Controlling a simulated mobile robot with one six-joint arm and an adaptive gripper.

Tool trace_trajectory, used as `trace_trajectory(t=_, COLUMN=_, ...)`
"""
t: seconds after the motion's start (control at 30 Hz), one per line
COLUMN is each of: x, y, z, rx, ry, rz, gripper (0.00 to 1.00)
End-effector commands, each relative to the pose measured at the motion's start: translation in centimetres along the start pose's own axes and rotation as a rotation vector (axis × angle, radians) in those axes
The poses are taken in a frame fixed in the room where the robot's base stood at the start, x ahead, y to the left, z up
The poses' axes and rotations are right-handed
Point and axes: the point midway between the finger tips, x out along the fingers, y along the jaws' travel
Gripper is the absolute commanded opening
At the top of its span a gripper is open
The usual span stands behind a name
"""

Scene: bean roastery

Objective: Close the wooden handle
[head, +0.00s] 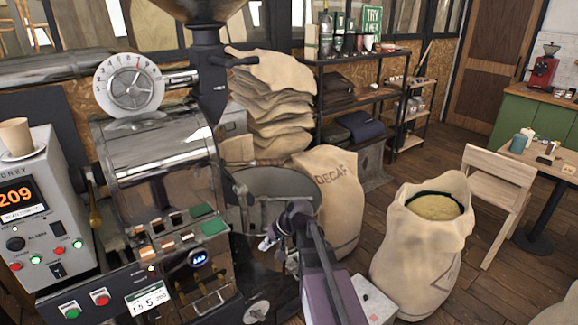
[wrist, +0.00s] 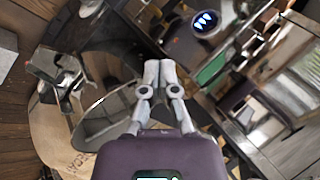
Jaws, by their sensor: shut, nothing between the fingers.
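A brown bar that looks like the wooden handle (head: 256,162) sticks out sideways from the front of the roaster (head: 165,160), above the round cooling tray (head: 285,180). Whether it is open or shut I cannot tell. My gripper (head: 267,243) is low in front of the roaster, below and apart from the handle. In the wrist view my gripper (wrist: 158,66) has its fingertips together with nothing between them. I cannot make out the handle clearly in the wrist view.
A DECAF sack (head: 335,195) stands right of the tray, and an open sack of beans (head: 425,240) stands farther right. A control box (head: 35,200) with a cup on it is at left. Stacked sacks (head: 270,100) are behind. Floor shows between the sack and chair.

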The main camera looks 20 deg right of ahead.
Motion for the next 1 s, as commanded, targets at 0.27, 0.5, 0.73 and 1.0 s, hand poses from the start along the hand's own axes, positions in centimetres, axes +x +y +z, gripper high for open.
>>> trace_trajectory(t=0.27, x=-3.9, y=2.0, z=-10.2, rx=0.183, ry=0.211, rz=-0.317, gripper=0.0)
trace_trajectory(t=0.5, x=-10.1, y=5.8, z=-18.2, rx=0.344, ry=0.41, rz=-0.579, gripper=0.0)
trace_trajectory(t=0.73, x=-16.1, y=9.9, z=-23.3, rx=0.468, ry=0.565, rz=-0.777, gripper=0.0)
trace_trajectory(t=1.0, x=-18.7, y=11.7, z=-24.9, rx=0.516, ry=0.626, rz=-0.855, gripper=0.0)
